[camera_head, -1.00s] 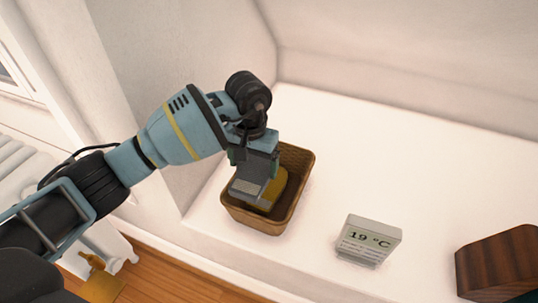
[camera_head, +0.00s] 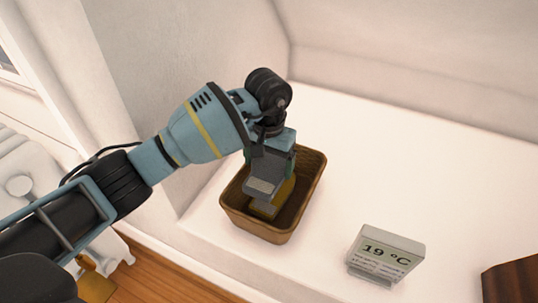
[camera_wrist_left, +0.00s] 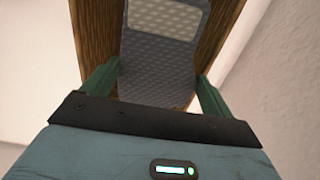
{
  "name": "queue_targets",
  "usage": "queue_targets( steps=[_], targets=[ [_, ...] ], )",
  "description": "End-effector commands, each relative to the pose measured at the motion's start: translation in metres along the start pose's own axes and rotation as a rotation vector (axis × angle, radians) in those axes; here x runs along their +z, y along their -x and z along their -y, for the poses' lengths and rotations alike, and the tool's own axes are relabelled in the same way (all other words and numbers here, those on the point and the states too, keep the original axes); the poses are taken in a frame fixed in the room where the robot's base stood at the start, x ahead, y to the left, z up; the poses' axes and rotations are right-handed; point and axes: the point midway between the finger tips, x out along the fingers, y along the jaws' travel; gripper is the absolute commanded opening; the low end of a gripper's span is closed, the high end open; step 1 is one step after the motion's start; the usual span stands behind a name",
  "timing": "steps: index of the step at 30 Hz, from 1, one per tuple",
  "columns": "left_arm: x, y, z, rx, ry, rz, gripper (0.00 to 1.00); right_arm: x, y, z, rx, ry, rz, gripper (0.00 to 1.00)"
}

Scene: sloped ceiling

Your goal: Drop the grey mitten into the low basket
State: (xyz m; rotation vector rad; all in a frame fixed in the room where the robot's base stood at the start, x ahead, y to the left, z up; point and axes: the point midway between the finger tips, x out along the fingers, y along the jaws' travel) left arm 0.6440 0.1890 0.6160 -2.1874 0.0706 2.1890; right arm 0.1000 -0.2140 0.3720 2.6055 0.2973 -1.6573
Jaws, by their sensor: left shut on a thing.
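The grey mitten (camera_head: 263,183), with a light patch on it, is gripped by my left gripper (camera_head: 270,160). It hangs at the mouth of the brown low basket (camera_head: 250,224); I cannot tell whether it touches anything inside. In the left wrist view the grey mitten (camera_wrist_left: 158,70) sits between the green fingers of the left gripper (camera_wrist_left: 156,90), with the basket (camera_wrist_left: 92,30) behind it. A mustard-yellow thing (camera_head: 287,192) lies in the basket, partly hidden by the mitten. My right gripper is not in view.
A small white display block reading 19 °C (camera_head: 385,255) stands right of the basket. A dark wooden block (camera_head: 512,282) is at the right edge. The white ledge (camera_head: 400,160) behind them is clear; a wall rises left of the basket.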

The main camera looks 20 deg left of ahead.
Motion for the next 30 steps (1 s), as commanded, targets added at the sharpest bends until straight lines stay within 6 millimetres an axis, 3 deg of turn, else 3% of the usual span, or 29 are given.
queue_targets(
  steps=[6, 17, 18, 21, 30],
  targets=[
    [0.0, -0.018, -0.001, 0.001, 0.0, 0.001, 0.64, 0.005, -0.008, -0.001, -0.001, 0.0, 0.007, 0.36],
    [0.0, -0.02, 0.0, 0.0, -0.001, -0.001, 0.64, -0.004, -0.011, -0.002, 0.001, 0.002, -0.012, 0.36],
    [0.0, -0.02, 0.0, 0.0, -0.001, -0.001, 0.89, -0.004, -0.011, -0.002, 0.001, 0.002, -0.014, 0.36],
    [0.0, -0.02, 0.0, 0.0, 0.0, -0.001, 1.0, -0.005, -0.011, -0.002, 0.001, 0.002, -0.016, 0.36],
    [-0.001, -0.014, 0.0, 0.0, 0.0, -0.003, 1.0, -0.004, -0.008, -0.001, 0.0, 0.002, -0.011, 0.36]
  ],
)
